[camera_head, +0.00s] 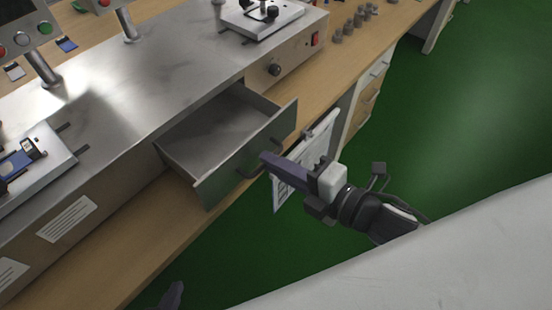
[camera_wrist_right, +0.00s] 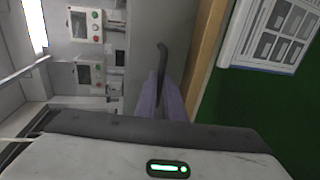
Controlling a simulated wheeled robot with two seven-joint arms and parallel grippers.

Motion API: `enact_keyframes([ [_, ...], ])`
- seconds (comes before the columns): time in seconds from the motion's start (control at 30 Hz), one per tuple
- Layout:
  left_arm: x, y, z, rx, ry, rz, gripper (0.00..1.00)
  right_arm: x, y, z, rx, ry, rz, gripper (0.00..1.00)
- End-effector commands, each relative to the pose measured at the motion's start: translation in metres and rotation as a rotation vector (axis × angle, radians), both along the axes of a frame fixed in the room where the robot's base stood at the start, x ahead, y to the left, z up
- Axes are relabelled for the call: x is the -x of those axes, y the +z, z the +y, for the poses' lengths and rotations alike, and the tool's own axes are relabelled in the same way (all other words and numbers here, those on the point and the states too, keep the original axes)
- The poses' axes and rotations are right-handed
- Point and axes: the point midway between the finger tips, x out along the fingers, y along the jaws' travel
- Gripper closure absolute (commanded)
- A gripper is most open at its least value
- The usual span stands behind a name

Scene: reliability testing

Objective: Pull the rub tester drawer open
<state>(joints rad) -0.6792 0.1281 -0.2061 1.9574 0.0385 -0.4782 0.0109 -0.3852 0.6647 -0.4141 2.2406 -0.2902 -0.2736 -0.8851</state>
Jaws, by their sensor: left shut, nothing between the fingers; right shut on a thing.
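The rub tester drawer (camera_head: 215,135) stands well open from the steel housing of the rub tester (camera_head: 130,75). It looks empty inside. Its green-grey front panel (camera_head: 225,178) faces my right arm. A dark curved handle (camera_head: 250,168) is on that panel. My right gripper (camera_head: 270,162) is at the handle with its purple fingers shut on it. In the right wrist view the handle (camera_wrist_right: 162,62) runs down between the fingers (camera_wrist_right: 161,97). Only the tip of my left gripper (camera_head: 173,295) shows at the bottom edge, shut and empty, away from the drawer.
The wooden bench edge (camera_head: 120,275) runs below the drawer. A white printed sheet (camera_head: 305,160) hangs near my right gripper. A knob (camera_head: 274,70) and a red switch (camera_head: 315,39) are on the tester front. The green floor (camera_head: 460,110) to the right is clear.

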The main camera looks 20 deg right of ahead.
Motion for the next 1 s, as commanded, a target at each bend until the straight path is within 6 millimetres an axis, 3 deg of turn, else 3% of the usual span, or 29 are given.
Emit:
enact_keyframes([
  [0.03,0.002,-0.001,0.0,-0.001,0.0,0.004,1.0,0.0,-0.001,-0.001,0.002,-0.002,0.0,0.88],
  [0.13,0.004,-0.002,0.0,-0.001,0.0,0.008,1.0,0.0,0.0,-0.001,0.001,-0.004,0.0,0.73],
  [0.53,0.003,0.0,0.0,-0.001,0.0,0.005,1.0,0.005,0.001,-0.003,-0.002,-0.003,0.002,0.73],
  [1.0,0.002,0.0,0.0,-0.001,-0.002,0.0,1.0,0.061,0.013,-0.034,0.001,-0.005,0.005,0.73],
])
